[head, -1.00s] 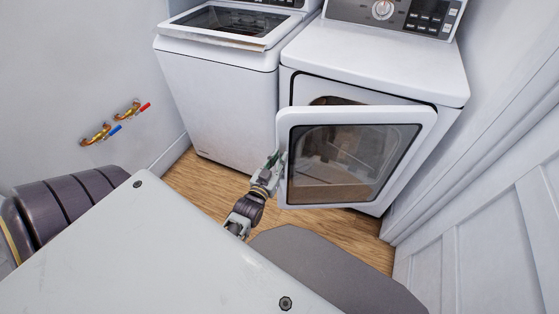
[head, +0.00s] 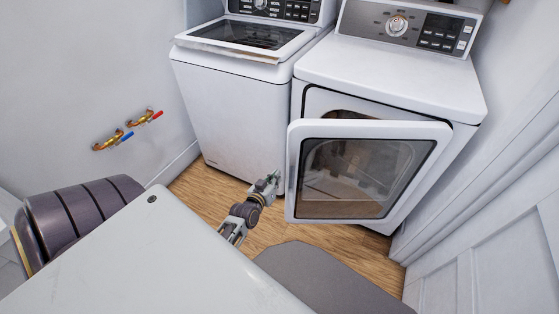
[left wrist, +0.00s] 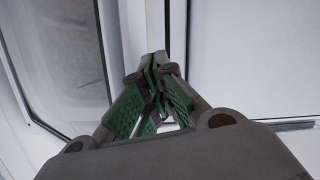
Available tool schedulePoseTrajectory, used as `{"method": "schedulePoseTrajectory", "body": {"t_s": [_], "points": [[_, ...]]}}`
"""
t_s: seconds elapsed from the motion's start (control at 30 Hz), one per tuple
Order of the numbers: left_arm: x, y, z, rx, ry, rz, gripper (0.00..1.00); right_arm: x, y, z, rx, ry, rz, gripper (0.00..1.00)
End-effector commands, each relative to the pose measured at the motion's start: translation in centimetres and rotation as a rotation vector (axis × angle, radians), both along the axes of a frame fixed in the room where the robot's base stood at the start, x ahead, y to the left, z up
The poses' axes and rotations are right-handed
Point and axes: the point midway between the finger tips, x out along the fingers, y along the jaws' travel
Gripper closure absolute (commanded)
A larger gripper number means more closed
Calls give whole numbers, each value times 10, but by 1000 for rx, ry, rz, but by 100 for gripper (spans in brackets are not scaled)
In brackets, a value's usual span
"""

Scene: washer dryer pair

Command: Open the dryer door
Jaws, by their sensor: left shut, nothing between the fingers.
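The dryer (head: 395,75) is white and stands at the right in the head view. Its door (head: 362,128), a white frame around a dark window, stands partly open, its left edge out from the body. A gap with the drum opening shows above the door. My left gripper (head: 273,180) is just left of the door's left edge, apart from it in the head view. In the left wrist view its green-padded fingers (left wrist: 155,75) are shut together with nothing between them, and the door (left wrist: 75,60) is at the left. My right gripper does not show.
A white washer (head: 235,115) stands left of the dryer, close to my left gripper. Pipe valves (head: 128,130) are on the left wall. A white panelled door or wall (head: 500,240) is close on the right. Wood floor (head: 275,228) lies before the machines.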

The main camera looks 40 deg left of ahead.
Motion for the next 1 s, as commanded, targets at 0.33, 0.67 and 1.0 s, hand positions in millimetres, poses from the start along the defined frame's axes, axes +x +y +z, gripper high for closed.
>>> {"method": "schedulePoseTrajectory", "body": {"t_s": [0.33,0.67,1.0], "points": [[3,27,-44,-213,103,8,100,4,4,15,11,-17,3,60],[6,46,-74,-443,182,-9,100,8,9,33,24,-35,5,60],[10,60,-83,-678,224,-59,100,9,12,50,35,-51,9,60]]}}
